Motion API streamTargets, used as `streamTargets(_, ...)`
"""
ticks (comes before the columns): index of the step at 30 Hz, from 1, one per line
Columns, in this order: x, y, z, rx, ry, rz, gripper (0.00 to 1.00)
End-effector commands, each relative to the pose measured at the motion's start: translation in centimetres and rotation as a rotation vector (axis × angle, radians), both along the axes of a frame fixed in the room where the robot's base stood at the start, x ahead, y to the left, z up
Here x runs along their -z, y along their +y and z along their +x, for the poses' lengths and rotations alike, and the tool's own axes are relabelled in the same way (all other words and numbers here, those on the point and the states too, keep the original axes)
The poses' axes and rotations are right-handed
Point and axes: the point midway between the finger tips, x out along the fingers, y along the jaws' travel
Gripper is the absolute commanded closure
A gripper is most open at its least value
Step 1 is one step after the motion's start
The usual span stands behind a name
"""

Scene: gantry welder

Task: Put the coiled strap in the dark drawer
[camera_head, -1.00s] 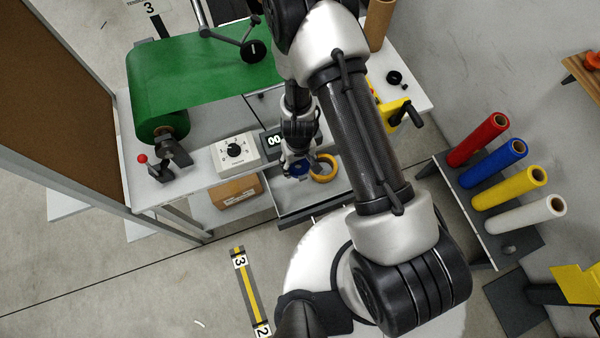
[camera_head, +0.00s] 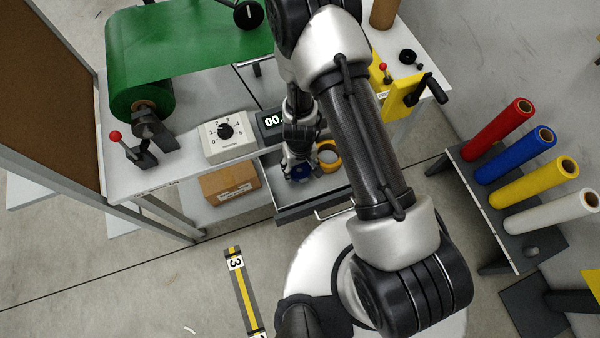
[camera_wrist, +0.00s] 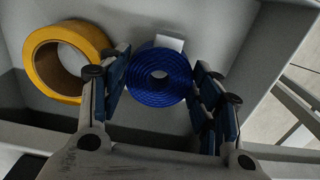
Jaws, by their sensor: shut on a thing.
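I cannot tell whether the strap touches the drawer floor. My arm hides part of the drawer in the head view.
A yellow tape roll (camera_wrist: 66,60) lies in the drawer, left of the strap in the wrist view. Above the drawer is the bench with a dial box (camera_head: 228,136) and a green roll (camera_head: 190,50). A cardboard box (camera_head: 230,184) sits on the shelf left of the drawer.

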Motion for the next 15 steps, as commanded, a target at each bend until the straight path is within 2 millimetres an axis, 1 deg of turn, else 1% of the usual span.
streamTargets(1, 1.2, 0.0, 0.0, 0.000, 0.000, 0.000, 0.71)
streamTargets(6, 3.3, 0.0, 0.0, 0.001, 0.001, 0.000, 0.71)
streamTargets(8, 3.5, 0.0, 0.0, 0.001, 0.001, 0.000, 0.71)
streamTargets(15, 3.2, 0.0, 0.0, 0.001, 0.000, 0.000, 0.71)
